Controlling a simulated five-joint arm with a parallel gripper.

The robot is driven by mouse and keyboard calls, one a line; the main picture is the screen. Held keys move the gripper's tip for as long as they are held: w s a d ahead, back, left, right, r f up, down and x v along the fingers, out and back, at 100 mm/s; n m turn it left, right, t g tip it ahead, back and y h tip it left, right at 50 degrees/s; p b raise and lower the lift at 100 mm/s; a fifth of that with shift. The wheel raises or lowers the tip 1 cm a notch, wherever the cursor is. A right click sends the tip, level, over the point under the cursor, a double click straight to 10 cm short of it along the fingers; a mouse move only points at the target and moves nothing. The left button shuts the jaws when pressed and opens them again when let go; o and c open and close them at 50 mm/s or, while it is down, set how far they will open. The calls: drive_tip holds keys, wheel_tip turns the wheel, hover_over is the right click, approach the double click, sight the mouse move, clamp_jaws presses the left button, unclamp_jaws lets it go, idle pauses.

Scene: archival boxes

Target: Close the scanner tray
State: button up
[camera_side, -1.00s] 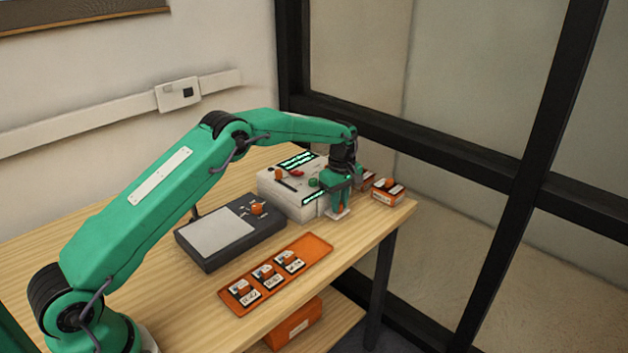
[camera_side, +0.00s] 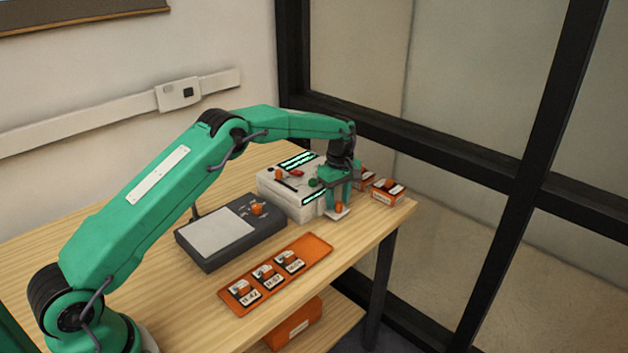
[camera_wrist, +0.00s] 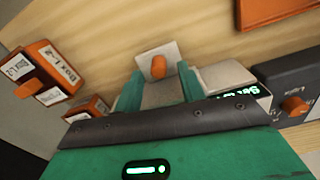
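The scanner is a pale box (camera_side: 282,185) with glowing green displays, at the back right of the table. Its tray (camera_side: 333,215), a white plate with an orange knob (camera_side: 339,207), sticks out at the right front. In the wrist view the tray (camera_wrist: 144,53) and the knob (camera_wrist: 158,67) lie just beyond the fingertips. My gripper (camera_side: 338,201) is over the tray, pointing down. In the wrist view my gripper (camera_wrist: 160,80) has its two green fingers apart, with the knob showing in line with the gap. I see no contact. My gripper hides part of the tray's join.
Small orange boxes (camera_side: 384,196) stand right of the scanner, near the table edge. A dark grey device (camera_side: 215,235) with a light panel lies to the left. An orange tray (camera_side: 318,249) with several labelled items lies in front. Bare wood lies between.

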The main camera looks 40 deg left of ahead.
wheel_tip(320, 180, up, 7)
drive_tip(key=shift+a+f, duration=0.1)
drive_tip(key=shift+f, duration=0.1)
drive_tip(key=shift+r, duration=0.15)
idle(0.3)
drive_tip(key=shift+s+r, duration=0.15)
drive_tip(key=shift+r, duration=0.3)
drive_tip(key=s+d+r+m+t, duration=0.25)
drive_tip(key=s+r+m, duration=0.55)
drive_tip(key=s+r, duration=1)
drive_tip(key=s+f+m+t, duration=0.1)
drive_tip(key=s+m, duration=0.3)
drive_tip(key=s, duration=0.7)
drive_tip(key=s+d+f+m+t, duration=0.1)
drive_tip(key=s+f+m+t, duration=0.1)
drive_tip(key=s, duration=0.9)
drive_tip(key=shift+s+f+m, duration=0.4)
drive_tip(key=shift+f+m, duration=0.3)
drive_tip(key=shift+m, duration=0.4)
